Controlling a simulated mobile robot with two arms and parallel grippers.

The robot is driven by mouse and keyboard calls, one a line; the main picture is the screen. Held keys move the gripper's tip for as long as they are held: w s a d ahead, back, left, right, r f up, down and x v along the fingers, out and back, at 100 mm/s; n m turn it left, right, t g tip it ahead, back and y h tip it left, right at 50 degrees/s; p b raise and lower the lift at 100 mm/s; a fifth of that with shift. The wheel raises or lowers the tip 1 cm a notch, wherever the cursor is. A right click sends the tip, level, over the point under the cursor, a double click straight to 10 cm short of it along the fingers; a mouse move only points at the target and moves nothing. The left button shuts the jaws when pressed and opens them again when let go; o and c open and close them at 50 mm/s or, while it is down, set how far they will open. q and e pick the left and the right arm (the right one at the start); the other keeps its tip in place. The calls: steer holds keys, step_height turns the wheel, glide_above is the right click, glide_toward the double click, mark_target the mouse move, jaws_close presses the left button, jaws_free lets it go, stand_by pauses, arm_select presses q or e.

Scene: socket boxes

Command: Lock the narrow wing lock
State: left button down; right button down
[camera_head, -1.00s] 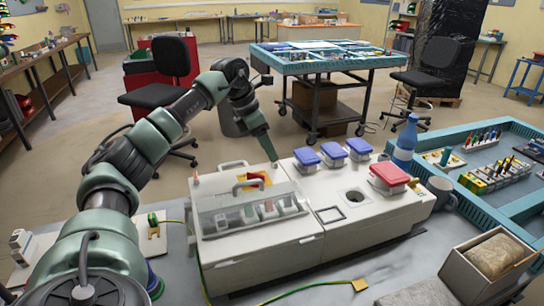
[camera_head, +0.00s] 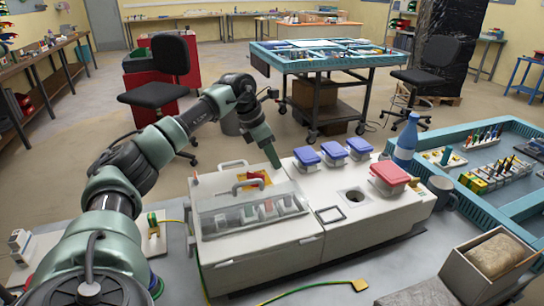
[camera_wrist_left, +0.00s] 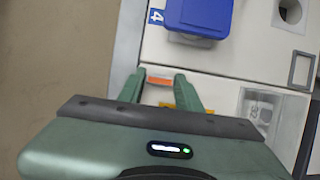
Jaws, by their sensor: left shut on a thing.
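My left gripper (camera_head: 275,164) reaches down to the back edge of the white socket box (camera_head: 312,208), near the seam between its left and right parts. In the left wrist view, the fingers (camera_wrist_left: 161,88) stand on either side of a small orange-red piece (camera_wrist_left: 159,80), which looks like the narrow wing lock. They are shut on it. Its wing angle cannot be made out, and in the head view the fingertips hide it. Another small orange piece (camera_head: 195,177) sits at the box's back left corner. The right gripper is not in view.
A clear cover with a handle (camera_head: 247,187) lies on the left part of the box. Several blue-lidded containers (camera_head: 306,156) and a red-lidded one (camera_head: 389,174) stand on the right part. A blue bottle (camera_head: 407,138) and a mug (camera_head: 442,190) are farther right.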

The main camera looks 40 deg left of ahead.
arm_select(q)
steer(key=shift+r, duration=0.1)
steer(key=n+y+p, duration=0.1)
steer(key=n+p, duration=0.1)
steer(key=n, duration=0.2)
steer(key=shift+d+r+t, duration=0.1)
steer(key=shift+t, duration=0.2)
steer(key=n+y+p, duration=0.1)
steer(key=n, duration=0.2)
steer(key=shift+d+n+y, duration=0.1)
steer(key=shift+n+y, duration=0.2)
steer(key=shift+y, duration=0.1)
steer(key=n+y, duration=0.1)
steer(key=n, duration=0.1)
steer(key=n+g+y, duration=0.1)
steer(key=n, duration=0.2)
steer(key=shift+w+d+p, duration=0.1)
steer(key=shift+d+p, duration=0.05)
steer(key=shift+p, duration=0.15)
steer(key=n+g+y, duration=0.1)
steer(key=n, duration=0.3)
steer(key=shift+n, duration=0.6)
steer(key=shift+g, duration=0.3)
steer(key=c, duration=1)
jaws_free()
